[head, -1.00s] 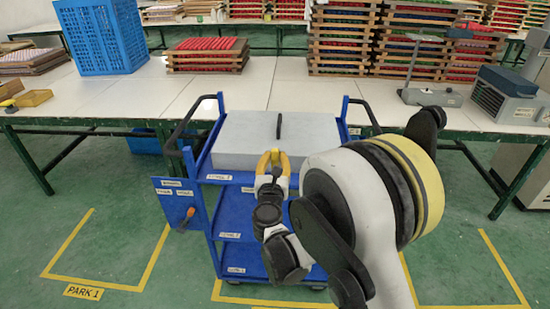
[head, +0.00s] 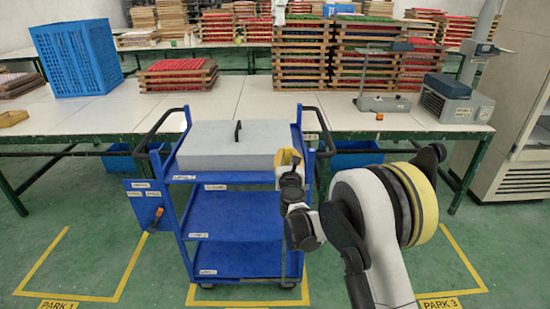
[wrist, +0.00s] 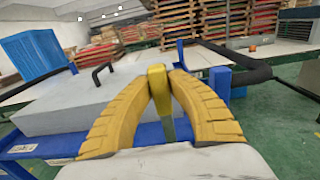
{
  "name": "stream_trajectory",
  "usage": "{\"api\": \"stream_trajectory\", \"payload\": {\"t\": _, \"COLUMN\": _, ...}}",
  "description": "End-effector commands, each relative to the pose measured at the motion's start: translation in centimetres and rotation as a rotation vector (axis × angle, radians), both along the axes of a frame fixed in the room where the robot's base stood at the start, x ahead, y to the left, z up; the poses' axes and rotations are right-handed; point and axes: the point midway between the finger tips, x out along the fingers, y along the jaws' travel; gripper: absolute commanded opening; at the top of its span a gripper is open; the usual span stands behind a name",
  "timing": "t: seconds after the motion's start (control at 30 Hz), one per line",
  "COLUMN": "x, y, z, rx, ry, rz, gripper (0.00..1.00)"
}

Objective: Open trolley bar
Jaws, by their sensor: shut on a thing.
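The blue trolley (head: 235,227) stands in front of the long table, with a grey lidded box on its top shelf. Black bars (head: 160,127) stick out at its upper left and upper right (head: 320,130). My gripper (head: 289,157) is at the right front of the top shelf, beside the box. In the wrist view, its yellow fingers (wrist: 159,72) are shut on a narrow upright yellow piece (wrist: 160,95). The fingers hide part of that piece, and I cannot tell whether it is the trolley bar. The right black bar also shows in the wrist view (wrist: 238,62).
The grey box (head: 228,147) has a black handle on top. A blue panel with an orange handle (head: 156,216) hangs at the trolley's left. The table (head: 90,115) holds a blue crate (head: 78,60) and stacked trays. Green floor with yellow lines lies around.

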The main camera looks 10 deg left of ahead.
Motion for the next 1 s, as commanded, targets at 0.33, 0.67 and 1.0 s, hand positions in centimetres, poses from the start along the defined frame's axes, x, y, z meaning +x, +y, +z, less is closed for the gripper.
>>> {"api": "stream_trajectory", "payload": {"t": 0.33, "x": 0.37, "y": -1.28, "z": 0.06, "rx": -0.001, "ry": 0.000, "rz": 0.000, "gripper": 0.00}}
{"api": "stream_trajectory", "payload": {"t": 0.67, "x": 0.34, "y": -1.24, "z": 0.04, "rx": -0.001, "ry": 0.000, "rz": 0.000, "gripper": 0.43}}
{"api": "stream_trajectory", "payload": {"t": 1.0, "x": -0.36, "y": -1.32, "z": 0.03, "rx": 0.000, "ry": 0.000, "rz": 0.001, "gripper": 0.43}}
